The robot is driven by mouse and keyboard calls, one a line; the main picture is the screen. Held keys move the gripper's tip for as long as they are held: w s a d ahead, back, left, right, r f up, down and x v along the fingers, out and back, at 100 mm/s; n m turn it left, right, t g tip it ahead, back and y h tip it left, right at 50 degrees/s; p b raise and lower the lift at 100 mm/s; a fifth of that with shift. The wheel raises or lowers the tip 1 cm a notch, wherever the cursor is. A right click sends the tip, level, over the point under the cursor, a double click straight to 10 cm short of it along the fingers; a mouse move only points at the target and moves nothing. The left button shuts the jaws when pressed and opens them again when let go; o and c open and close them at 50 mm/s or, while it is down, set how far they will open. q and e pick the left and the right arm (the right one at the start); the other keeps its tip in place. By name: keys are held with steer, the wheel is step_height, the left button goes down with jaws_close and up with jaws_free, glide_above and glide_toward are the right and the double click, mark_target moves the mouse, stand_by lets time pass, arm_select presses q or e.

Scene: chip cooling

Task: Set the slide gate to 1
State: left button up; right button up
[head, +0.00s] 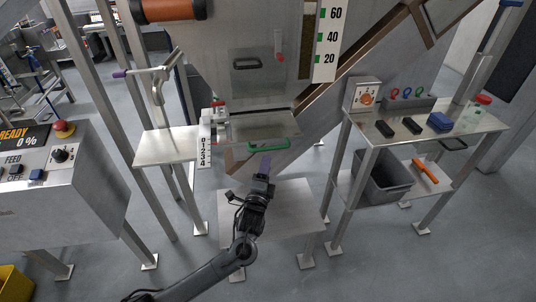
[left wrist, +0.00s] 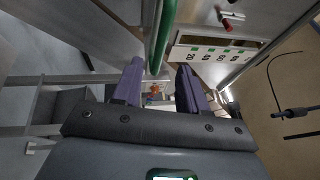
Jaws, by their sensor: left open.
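The slide gate (head: 262,126) is a flat metal plate under the hopper, with a green bar handle (head: 268,146) along its front edge. A white scale with numbers (head: 205,152) stands at its left; the exact reading is too small to tell. My left gripper (head: 265,160) has purple fingers and is just below the green handle. In the left wrist view the fingers (left wrist: 160,76) are apart with nothing clamped between them. The green handle (left wrist: 162,35) there runs past the fingertips, nearer the left-hand finger. Contact cannot be told. My right gripper is not in view.
A metal side table (head: 455,122) with black and blue items stands at right, a grey bin (head: 385,180) below it. A low metal platform (head: 285,205) lies under my left arm. A control box (head: 60,190) is at left. The level scale (head: 327,42) is above.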

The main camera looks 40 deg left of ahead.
arm_select(q)
steer(key=shift+v, duration=1.2)
